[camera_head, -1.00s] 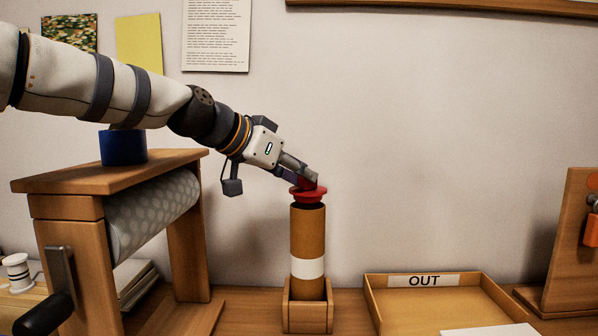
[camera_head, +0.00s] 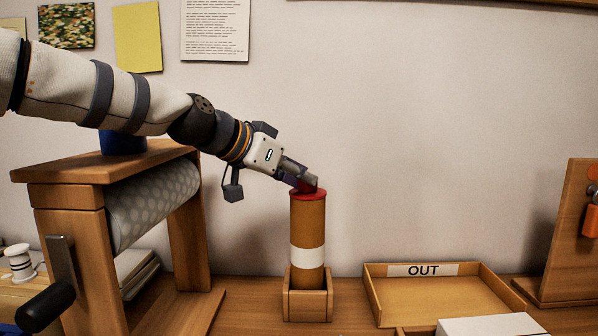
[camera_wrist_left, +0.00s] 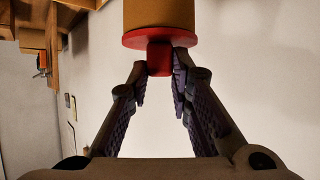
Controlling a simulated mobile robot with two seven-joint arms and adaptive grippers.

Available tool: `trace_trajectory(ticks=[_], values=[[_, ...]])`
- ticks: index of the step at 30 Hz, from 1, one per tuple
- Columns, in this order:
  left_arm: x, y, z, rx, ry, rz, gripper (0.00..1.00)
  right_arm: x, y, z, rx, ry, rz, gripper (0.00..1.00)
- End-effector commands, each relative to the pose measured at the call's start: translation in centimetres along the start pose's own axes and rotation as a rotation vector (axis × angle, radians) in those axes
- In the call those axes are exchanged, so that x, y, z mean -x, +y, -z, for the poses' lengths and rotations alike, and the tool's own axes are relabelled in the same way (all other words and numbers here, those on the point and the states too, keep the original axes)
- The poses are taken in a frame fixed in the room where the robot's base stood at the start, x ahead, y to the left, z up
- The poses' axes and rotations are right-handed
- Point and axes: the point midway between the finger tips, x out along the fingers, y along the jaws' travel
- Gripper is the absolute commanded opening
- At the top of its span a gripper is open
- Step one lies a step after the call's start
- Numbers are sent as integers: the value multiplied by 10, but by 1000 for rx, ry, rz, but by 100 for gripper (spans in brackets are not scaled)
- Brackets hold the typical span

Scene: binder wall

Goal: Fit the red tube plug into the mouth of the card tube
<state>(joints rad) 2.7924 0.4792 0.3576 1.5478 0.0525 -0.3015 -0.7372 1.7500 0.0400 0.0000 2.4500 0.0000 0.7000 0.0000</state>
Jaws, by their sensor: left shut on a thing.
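The brown card tube (camera_head: 308,225) with a white band stands upright in a small wooden holder (camera_head: 307,304). The red tube plug (camera_head: 308,194) sits at the tube's mouth, its flange against the rim with no gap that I can see. My left gripper (camera_head: 309,184) comes in from the upper left and is shut on the plug's knob. In the left wrist view the red plug (camera_wrist_left: 160,40) shows its flange against the tube end (camera_wrist_left: 160,14), and my fingertips (camera_wrist_left: 160,68) are on both sides of the knob. My right gripper is not in view.
A wooden stand with a dotted paper roll (camera_head: 150,205) is at the left, under my left arm. A wooden tray marked OUT (camera_head: 375,290) lies right of the tube. A wooden panel (camera_head: 570,240) stands at the far right. The wall space above the tray is clear.

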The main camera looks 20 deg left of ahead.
Motion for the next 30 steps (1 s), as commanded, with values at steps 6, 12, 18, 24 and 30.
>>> trace_trajectory(ticks=[6,12,18,24,30], values=[[0,0,-1,-1,0,0,43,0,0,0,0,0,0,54],[0,0,0,-1,0,0,43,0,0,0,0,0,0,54],[15,0,28,-5,4,2,43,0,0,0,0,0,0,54],[38,0,69,-4,2,2,43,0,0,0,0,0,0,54],[47,0,86,-1,0,0,43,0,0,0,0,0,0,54]])
